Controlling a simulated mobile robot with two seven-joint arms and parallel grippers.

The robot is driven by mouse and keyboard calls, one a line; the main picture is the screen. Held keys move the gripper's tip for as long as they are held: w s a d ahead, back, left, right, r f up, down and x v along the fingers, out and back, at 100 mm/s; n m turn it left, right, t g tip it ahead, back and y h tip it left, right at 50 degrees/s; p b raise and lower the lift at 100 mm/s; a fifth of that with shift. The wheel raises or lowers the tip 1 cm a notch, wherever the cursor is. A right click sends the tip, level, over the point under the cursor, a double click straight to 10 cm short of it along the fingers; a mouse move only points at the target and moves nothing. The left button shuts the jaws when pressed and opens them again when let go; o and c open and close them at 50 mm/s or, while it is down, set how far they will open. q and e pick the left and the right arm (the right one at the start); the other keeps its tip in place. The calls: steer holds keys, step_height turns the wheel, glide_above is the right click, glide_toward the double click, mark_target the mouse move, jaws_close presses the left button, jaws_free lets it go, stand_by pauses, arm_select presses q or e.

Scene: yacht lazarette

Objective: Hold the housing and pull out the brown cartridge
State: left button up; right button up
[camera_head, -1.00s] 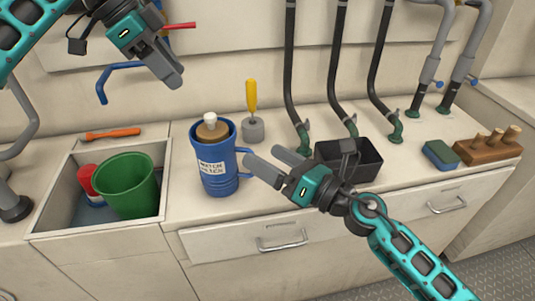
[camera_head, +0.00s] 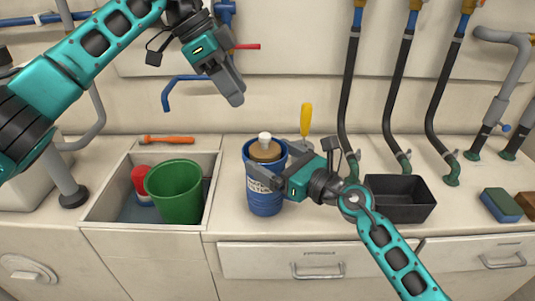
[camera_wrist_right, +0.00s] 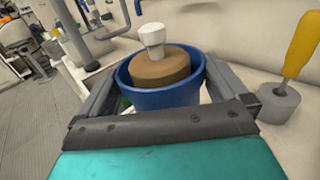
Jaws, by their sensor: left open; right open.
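The blue housing (camera_head: 264,201) stands upright on the counter with a label on its front. The brown cartridge (camera_head: 265,151) sits inside it, its top and white knob (camera_head: 264,139) showing above the rim. My right gripper (camera_head: 276,162) is open, with its fingers on either side of the housing's upper part. In the right wrist view the housing (camera_wrist_right: 160,98) and the cartridge (camera_wrist_right: 160,66) lie between the fingers; I cannot tell whether they touch. My left gripper (camera_head: 237,96) is open and empty, above and left of the housing, with its fingers pointing down.
A sink (camera_head: 100,207) left of the housing holds a green bucket (camera_head: 176,195) and a red-topped item (camera_head: 141,181). A yellow-handled tool (camera_head: 306,118) stands behind the housing. A black bin (camera_head: 407,212) and hoses (camera_head: 395,90) are to the right.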

steer(key=shift+x, duration=1.1)
steer(key=shift+c, duration=0.5)
steer(key=c, duration=0.8)
arm_select(q)
steer(key=shift+o, duration=0.3)
